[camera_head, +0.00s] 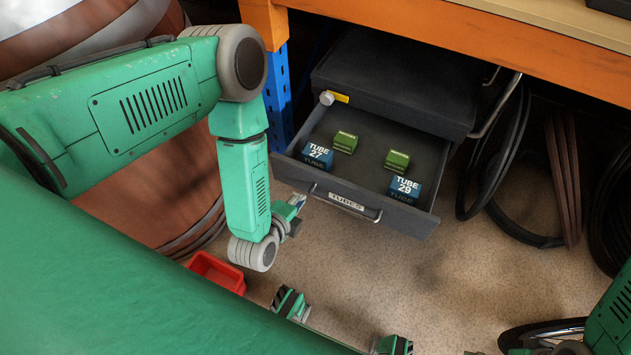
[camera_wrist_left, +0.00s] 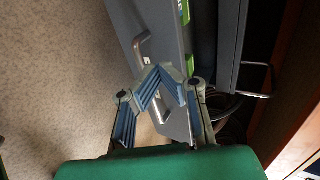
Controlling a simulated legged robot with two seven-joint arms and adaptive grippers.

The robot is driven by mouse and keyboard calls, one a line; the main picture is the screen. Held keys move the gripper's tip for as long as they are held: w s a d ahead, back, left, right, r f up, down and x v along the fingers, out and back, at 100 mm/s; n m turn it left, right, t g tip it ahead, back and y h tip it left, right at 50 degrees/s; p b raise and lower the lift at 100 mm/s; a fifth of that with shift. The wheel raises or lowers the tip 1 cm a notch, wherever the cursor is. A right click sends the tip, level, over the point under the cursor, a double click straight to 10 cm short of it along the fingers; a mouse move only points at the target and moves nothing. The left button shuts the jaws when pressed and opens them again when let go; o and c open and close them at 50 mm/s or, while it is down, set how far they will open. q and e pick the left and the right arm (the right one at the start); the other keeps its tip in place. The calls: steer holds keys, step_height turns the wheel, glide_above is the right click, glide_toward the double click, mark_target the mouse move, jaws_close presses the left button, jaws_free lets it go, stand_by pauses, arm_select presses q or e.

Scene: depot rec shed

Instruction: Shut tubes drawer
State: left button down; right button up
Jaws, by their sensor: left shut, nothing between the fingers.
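The tubes drawer is a dark grey drawer whose front (camera_head: 350,205) bears a "TUBES" label and a metal bar handle (camera_head: 345,200). It stands pulled well out of its dark cabinet (camera_head: 400,85). Two blue tube boxes, "TUBE 27" (camera_head: 317,155) and "TUBE 29" (camera_head: 405,188), and two green boxes (camera_head: 345,142) (camera_head: 397,161) lie inside. My left gripper (camera_head: 298,201) is shut and empty by the drawer front's left end. In the left wrist view its fingertips (camera_wrist_left: 154,70) meet in front of the drawer front (camera_wrist_left: 165,45); contact cannot be told.
An orange bench beam (camera_head: 480,40) runs above the cabinet, with a blue post (camera_head: 279,95) on the left. A red bin (camera_head: 215,271) is on the floor. The floor before the drawer is mostly clear.

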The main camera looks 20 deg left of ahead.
mark_target(317, 176)
arm_select(q)
steer(key=b+x, duration=0.1)
steer(key=x, duration=0.1)
steer(key=b+x, duration=0.1)
steer(key=x, duration=0.2)
steer(key=r+b+x, duration=0.1)
steer(key=x, duration=0.1)
steer(key=shift+w+f, duration=0.15)
steer(key=shift+w, duration=1.05)
